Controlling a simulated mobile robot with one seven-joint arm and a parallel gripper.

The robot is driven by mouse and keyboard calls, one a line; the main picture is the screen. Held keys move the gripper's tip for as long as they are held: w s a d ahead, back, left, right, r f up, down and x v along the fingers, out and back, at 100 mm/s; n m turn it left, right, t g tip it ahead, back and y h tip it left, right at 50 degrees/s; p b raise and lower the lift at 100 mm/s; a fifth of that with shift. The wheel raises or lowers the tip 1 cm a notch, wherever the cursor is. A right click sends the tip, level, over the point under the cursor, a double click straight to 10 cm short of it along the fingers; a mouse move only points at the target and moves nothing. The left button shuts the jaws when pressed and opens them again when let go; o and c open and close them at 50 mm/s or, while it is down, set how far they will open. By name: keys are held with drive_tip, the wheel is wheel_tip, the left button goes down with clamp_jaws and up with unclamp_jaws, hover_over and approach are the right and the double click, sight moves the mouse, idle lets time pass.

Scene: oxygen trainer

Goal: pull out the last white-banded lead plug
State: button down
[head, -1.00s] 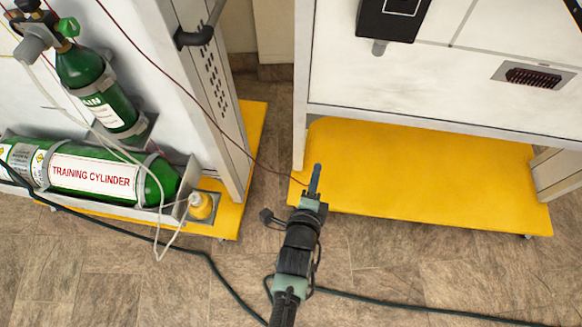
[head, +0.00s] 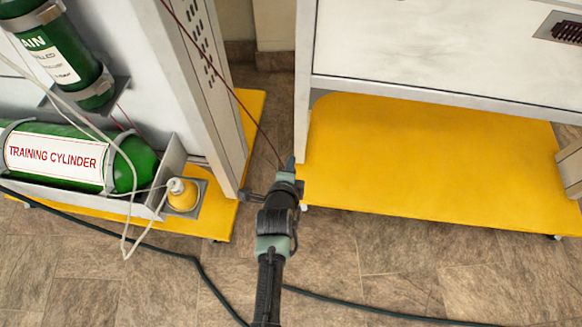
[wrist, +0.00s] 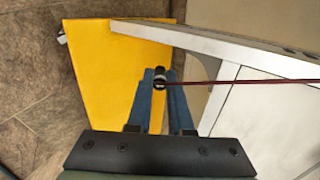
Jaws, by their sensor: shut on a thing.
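My gripper (head: 289,164) is over the gap between the two cabinets, low in the head view. In the wrist view its blue fingers (wrist: 161,98) are shut on a small dark plug with a white band (wrist: 160,80). The plug is at the fingertips, clear of any socket that I can see. A thin dark red lead (wrist: 240,82) runs from it to the right edge. In the head view the lead (head: 245,110) rises from my gripper to the upper left, past the left cabinet. The plug itself is too small to make out there.
A white cabinet (head: 430,55) on a yellow base (head: 420,155) stands right. The left cabinet carries a green training cylinder (head: 125,160) and a smaller green cylinder (head: 97,92). A dark hose (head: 110,210) crosses the floor.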

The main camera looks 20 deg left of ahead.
drive_tip(key=c, duration=0.7)
unclamp_jaws()
drive_tip(key=shift+c, duration=0.2)
drive_tip(key=shift+r, duration=0.1)
drive_tip(key=p+v, duration=0.4)
drive_tip(key=v, duration=0.9)
